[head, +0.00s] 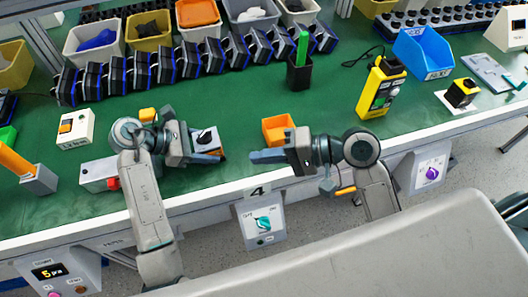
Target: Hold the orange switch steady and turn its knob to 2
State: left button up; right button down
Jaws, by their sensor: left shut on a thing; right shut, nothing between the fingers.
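The orange switch (207,137) is at the front of the green table in the head view, with a pale top face and a dark knob. Much of its orange body is hidden by my gripper. My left gripper (210,157) is shut on the switch from the left. The knob's pointer and numbers are too small to read. My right gripper (256,157) is shut and empty, its fingertips pointing left toward the switch, with a gap between them and it.
An open orange box (278,129) stands just behind my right gripper. A black holder with a green item (300,70) and a yellow device (381,88) stand farther back. A row of black devices lines the back. Green table surface is free behind the switch.

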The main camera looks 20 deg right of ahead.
pick_arm(q)
jog(key=shift+f, duration=0.1)
jog(key=o, duration=1.1)
jog(key=v, duration=1.2)
